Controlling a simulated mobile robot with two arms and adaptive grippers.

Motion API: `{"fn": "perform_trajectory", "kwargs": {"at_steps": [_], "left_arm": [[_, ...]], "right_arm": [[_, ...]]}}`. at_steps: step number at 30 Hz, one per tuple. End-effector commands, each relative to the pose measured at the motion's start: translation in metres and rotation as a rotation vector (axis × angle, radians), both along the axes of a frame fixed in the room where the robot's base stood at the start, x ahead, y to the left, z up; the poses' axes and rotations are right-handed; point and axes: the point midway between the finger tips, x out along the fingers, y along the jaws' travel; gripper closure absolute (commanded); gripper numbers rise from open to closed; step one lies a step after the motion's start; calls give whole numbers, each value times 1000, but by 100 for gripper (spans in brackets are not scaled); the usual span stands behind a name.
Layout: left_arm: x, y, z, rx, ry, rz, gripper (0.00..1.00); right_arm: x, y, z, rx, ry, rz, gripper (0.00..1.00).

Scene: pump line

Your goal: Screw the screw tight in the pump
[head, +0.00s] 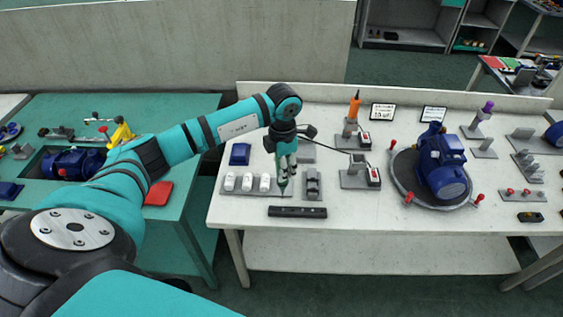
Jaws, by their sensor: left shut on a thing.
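The blue pump (442,165) stands on a round grey plate (398,180) with red knobs, on the right half of the white table. My left gripper (285,172) is over the left part of the table, well left of the pump. It is shut on a slim dark green tool (283,188), which looks like a screwdriver and points down beside the tray of white pieces. A thin black cable runs from near the gripper to a grey stand (352,178). The screw is too small to make out, and whether the tool tip touches anything is unclear. My right gripper is not in view.
An orange-handled tool (354,108) and a purple-handled tool (487,108) stand upright in holders. A grey tray (240,192) holds white pieces. A black bar (297,212) lies near the front edge. The table front between bar and pump is clear.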

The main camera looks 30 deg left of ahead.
Motion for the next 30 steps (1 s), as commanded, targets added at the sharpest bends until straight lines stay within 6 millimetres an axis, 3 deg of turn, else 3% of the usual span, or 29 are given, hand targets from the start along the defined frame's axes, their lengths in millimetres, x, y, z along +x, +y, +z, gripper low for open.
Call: {"fn": "perform_trajectory", "kwargs": {"at_steps": [9, 18, 30], "left_arm": [[0, 0, -22, 0, 1, 1, 100], [0, 0, -46, 0, 0, 1, 100], [0, 0, -48, 1, 0, 0, 100]], "right_arm": [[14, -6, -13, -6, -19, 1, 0], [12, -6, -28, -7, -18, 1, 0], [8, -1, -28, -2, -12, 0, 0]]}}
